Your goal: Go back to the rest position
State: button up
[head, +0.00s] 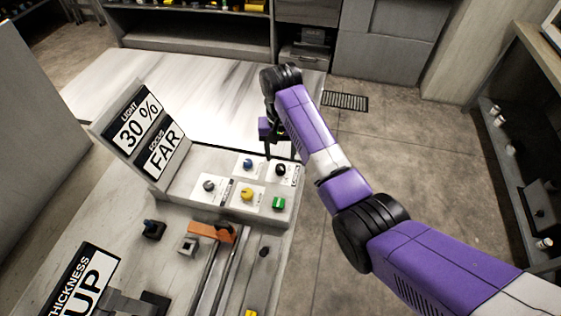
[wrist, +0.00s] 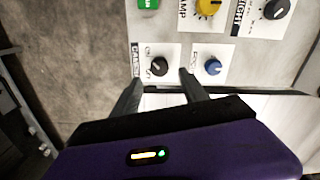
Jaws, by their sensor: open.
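My gripper (head: 268,140) hangs above the far right corner of the control panel (head: 235,208) in the head view. In the wrist view its two fingers (wrist: 160,88) are apart, with nothing between them. A black knob (wrist: 157,66) shows just beyond the left fingertip, and a blue knob (wrist: 211,67) just beyond the right one. I cannot tell whether a fingertip touches either knob. My purple arm reaches in from the lower right of the head view.
A yellow knob (head: 247,194), a grey knob (head: 209,185) and a green button (head: 278,203) sit on the panel. A sign reading "30 %" and "FAR" (head: 150,135) stands to its left. Open floor (head: 400,150) lies right of the bench; a shelf (head: 520,150) stands at far right.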

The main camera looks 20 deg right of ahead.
jog(key=shift+r, duration=1)
